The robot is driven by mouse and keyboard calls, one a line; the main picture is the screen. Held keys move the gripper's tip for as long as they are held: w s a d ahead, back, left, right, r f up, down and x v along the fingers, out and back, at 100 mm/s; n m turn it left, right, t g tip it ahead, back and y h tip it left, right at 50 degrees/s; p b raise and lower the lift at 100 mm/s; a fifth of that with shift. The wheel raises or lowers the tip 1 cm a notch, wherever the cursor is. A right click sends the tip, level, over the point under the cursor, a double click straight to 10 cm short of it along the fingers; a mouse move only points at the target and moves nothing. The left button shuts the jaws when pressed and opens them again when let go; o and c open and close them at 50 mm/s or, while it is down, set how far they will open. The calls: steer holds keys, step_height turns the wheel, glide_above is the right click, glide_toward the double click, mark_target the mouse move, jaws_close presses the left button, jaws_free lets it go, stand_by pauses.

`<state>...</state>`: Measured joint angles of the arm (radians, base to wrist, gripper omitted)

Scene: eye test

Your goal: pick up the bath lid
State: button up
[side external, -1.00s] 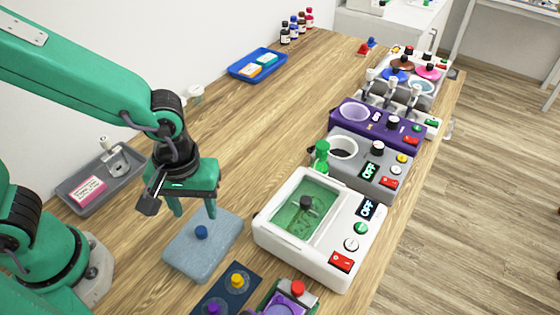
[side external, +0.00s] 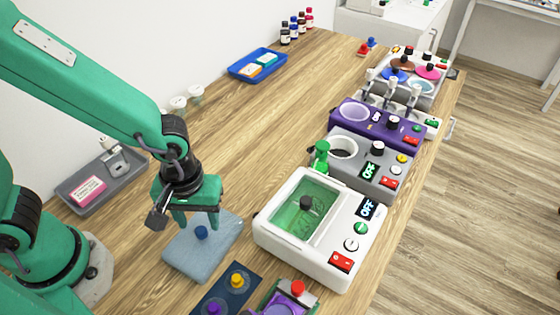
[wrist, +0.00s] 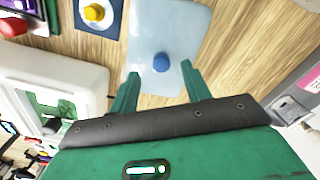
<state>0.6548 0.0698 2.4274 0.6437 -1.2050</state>
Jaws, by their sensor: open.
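The white bath (side external: 274,240) stands right of my gripper in the side view. A see-through, green-tinted lid with a black knob, the bath lid (side external: 290,222), appears to lie on its opening. In the wrist view the bath (wrist: 65,80) is at the left, with part of the lid area (wrist: 45,112) partly hidden by my gripper. My gripper (side external: 198,223) is open and empty, pointing down above a blue-grey slab (side external: 190,262) with a blue knob (side external: 201,233). In the wrist view the open fingers (wrist: 160,70) are either side of this blue knob (wrist: 161,62); contact is not clear.
A dark blue plate (side external: 222,288) with yellow and purple knobs lies at the front. A grey device (side external: 375,170) and a purple device (side external: 350,128) stand beyond the bath. A grey tray (side external: 75,198) is at the left, a blue tray (side external: 240,70) at the back. The middle of the table is clear.

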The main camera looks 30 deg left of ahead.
mark_target(201, 230)
steer(key=shift+a+f, duration=0.1)
steer(key=shift+f, duration=1.7)
jaws_close()
